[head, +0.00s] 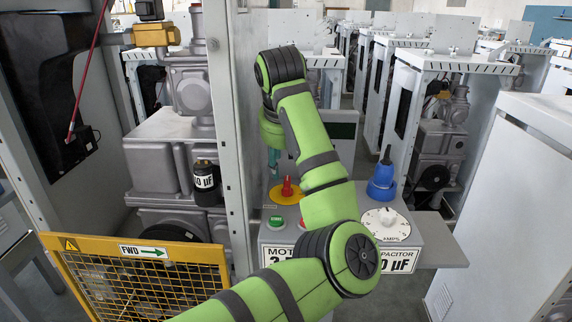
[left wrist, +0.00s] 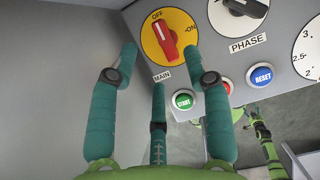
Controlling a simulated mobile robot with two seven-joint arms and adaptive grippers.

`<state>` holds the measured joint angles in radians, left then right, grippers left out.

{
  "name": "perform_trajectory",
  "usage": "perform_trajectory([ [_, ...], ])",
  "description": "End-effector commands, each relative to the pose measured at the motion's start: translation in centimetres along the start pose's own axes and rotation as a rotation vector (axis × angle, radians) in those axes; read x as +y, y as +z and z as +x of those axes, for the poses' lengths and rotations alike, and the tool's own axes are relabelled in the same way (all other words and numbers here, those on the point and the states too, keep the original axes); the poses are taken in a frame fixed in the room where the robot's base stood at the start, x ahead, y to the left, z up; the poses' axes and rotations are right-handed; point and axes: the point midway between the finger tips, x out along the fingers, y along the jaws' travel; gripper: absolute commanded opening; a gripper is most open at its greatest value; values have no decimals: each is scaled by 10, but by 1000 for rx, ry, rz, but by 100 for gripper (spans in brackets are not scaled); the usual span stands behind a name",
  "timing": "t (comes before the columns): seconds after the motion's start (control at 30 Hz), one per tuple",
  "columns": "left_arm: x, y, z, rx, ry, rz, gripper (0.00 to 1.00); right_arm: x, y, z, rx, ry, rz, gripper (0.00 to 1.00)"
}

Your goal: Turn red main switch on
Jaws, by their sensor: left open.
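The red main switch (head: 287,187) is a knob on a round yellow plate on the grey control box. It also shows in the left wrist view (left wrist: 166,40), its upper end towards OFF; ON is at the plate's right. My left gripper (head: 274,166) is above and behind the switch in the head view.
Near the switch are a green START button (left wrist: 184,101), a red button (left wrist: 225,84), a blue RESET button (left wrist: 262,75) and the PHASE knob (left wrist: 240,8). A white AMPS dial (head: 385,222) and blue plug (head: 383,180) are on the box's right. A metal post (head: 228,130) stands left.

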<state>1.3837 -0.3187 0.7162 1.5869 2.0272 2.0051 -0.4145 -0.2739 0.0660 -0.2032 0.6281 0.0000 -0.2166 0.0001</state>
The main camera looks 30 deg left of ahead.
Motion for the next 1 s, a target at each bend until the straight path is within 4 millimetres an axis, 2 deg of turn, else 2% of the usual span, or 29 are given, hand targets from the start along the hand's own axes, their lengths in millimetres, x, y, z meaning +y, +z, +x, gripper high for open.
perform_trajectory([
  [0.17,0,0,15,3,3,0,49,7,14,-6,-22,8,-3,66],
  [0.3,1,0,37,3,4,1,49,10,37,-13,-59,12,-3,66],
  [0.4,1,0,51,3,4,0,49,11,44,-17,-70,14,-4,66],
  [0.6,0,0,68,1,3,0,49,12,34,-19,-55,15,-3,66],
  [0.73,0,0,70,0,1,-1,49,12,21,-18,-33,15,-3,66],
  [0.87,0,0,70,0,1,-1,49,8,16,-17,-25,10,-1,66],
  [0.9,0,0,70,0,2,-1,41,6,16,-17,-25,8,0,66],
  [0.97,0,0,70,0,2,-1,17,4,16,-17,-25,5,1,66],
  [1.0,0,0,70,0,2,-1,1,3,16,-17,-25,3,2,66],
])
